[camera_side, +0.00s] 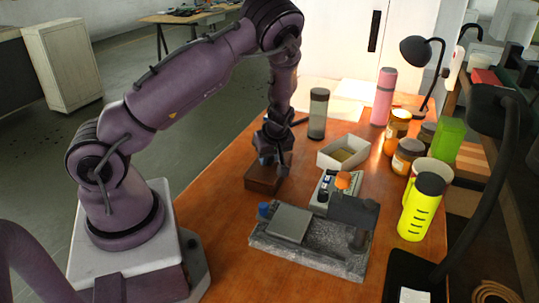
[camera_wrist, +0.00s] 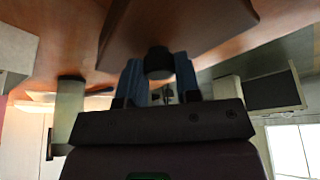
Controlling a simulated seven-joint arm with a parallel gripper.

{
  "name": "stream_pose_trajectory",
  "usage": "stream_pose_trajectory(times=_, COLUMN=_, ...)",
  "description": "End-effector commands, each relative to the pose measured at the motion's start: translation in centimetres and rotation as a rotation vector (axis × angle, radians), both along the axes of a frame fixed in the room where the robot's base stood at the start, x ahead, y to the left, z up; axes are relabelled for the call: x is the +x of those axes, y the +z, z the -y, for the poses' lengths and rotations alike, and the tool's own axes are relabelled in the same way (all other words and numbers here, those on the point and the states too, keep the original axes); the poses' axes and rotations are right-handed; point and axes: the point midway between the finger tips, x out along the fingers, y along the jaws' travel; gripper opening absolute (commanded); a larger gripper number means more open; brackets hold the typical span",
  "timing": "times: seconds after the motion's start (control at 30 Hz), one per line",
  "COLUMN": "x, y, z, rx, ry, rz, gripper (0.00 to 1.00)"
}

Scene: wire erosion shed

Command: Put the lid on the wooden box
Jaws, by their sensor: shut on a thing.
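The dark brown wooden box (camera_side: 262,182) stands on the orange-brown table, directly below my gripper (camera_side: 270,163) in the side view. In the wrist view the lid (camera_wrist: 180,25) is a flat brown plate with a black round knob (camera_wrist: 158,60). My gripper (camera_wrist: 158,76) is shut on this knob, one blue-grey finger on each side. In the side view my fingers hide the knob and part of the box top. I cannot tell there whether the lid rests on the box or hangs slightly above it.
A grey stone-like tray (camera_side: 310,258) with a metal fixture lies in front right. A pale open box (camera_side: 328,160) and a dark bottle (camera_side: 318,115) stand behind right. Jars, a pink bottle (camera_side: 384,95) and a yellow flask (camera_side: 420,208) line the right side. Table left of the tray is clear.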

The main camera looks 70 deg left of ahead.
Motion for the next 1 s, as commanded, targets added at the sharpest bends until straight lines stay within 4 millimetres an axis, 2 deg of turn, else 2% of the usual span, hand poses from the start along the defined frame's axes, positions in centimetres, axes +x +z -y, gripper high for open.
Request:
stream_pose_trajectory(times=0.8, x=0.0, y=-0.16, z=-0.03, rx=0.0, ry=0.0, rz=0.0, gripper=0.05)
stream_pose_trajectory(times=0.83, x=0.0, y=-0.16, z=-0.03, rx=0.0, ry=0.0, rz=0.0, gripper=0.33)
stream_pose_trajectory(times=0.93, x=0.0, y=-0.16, z=-0.03, rx=0.0, ry=0.0, rz=0.0, gripper=0.56)
stream_pose_trajectory(times=0.97, x=0.0, y=-0.16, z=-0.03, rx=0.0, ry=0.0, rz=0.0, gripper=0.61)
stream_pose_trajectory(times=1.0, x=0.0, y=-0.16, z=-0.03, rx=0.0, ry=0.0, rz=0.0, gripper=0.61)
